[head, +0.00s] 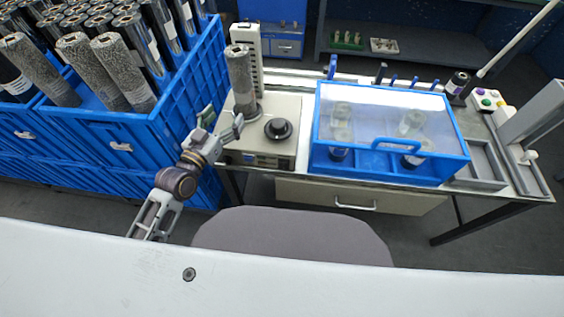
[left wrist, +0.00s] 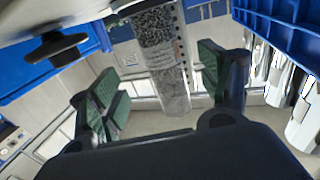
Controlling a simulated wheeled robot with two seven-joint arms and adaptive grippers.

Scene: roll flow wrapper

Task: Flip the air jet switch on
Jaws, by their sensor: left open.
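My left gripper (head: 222,122) is open at the left edge of a beige machine (head: 262,158), beside the blue crates. Its green-padded fingers (left wrist: 165,90) are spread apart in the left wrist view, with nothing held. A grey speckled roll (head: 240,75) stands upright on the machine, just beyond the fingers. In the wrist view the roll (left wrist: 160,55) shows between the fingers, apart from them. The machine has a black knob (head: 278,129) on top and a small dark panel (head: 262,160) on its front. I cannot tell which control is the air jet switch. My right gripper is not in view.
Blue crates (head: 105,125) full of rolls stand close on the left. A blue-framed clear cover (head: 385,130) stands on the bench to the right. A white box with coloured buttons (head: 488,99) is farther right. A grey chair (head: 290,235) stands in front.

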